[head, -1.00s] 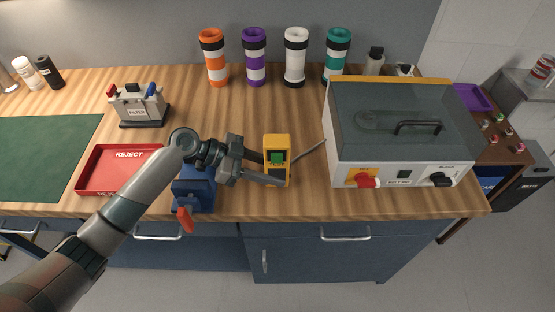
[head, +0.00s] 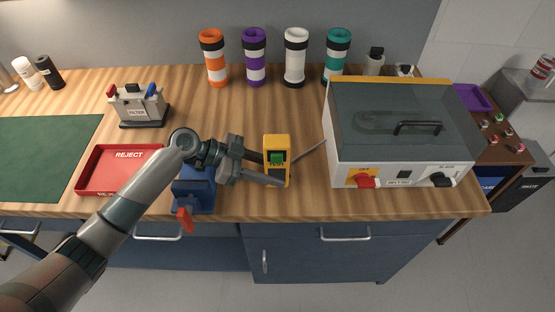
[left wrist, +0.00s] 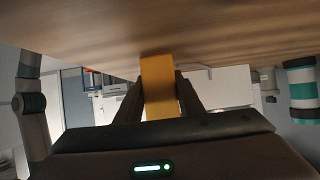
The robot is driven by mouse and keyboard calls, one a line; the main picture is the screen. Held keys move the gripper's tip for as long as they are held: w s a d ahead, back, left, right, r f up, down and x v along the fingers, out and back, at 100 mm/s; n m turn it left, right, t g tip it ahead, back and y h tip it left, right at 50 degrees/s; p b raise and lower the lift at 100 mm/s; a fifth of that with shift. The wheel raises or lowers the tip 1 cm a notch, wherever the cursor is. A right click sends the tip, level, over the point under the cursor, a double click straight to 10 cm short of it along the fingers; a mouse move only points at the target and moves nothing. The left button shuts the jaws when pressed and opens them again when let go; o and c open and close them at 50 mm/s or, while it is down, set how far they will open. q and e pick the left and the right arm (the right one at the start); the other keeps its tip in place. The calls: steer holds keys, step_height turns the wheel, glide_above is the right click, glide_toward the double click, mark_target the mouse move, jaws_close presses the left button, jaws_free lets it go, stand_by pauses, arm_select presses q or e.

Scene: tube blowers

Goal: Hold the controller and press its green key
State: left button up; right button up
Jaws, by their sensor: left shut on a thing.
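The controller (head: 271,143) is a yellow box with a dark lower part. Its green key (head: 277,157) faces up in the head view. My left gripper (head: 275,168) is shut on the controller, with one finger on each side of it. In the left wrist view the controller (left wrist: 158,88) shows as a yellow block between the two dark fingers, and the green key is hidden there. My right gripper is not in view.
A machine with a grey lid (head: 395,115) stands right of the controller. A blue vise (head: 194,188) and red reject tray (head: 88,176) are on the left. Several banded tubes (head: 254,58) stand at the back. The wooden table between tubes and controller is clear.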

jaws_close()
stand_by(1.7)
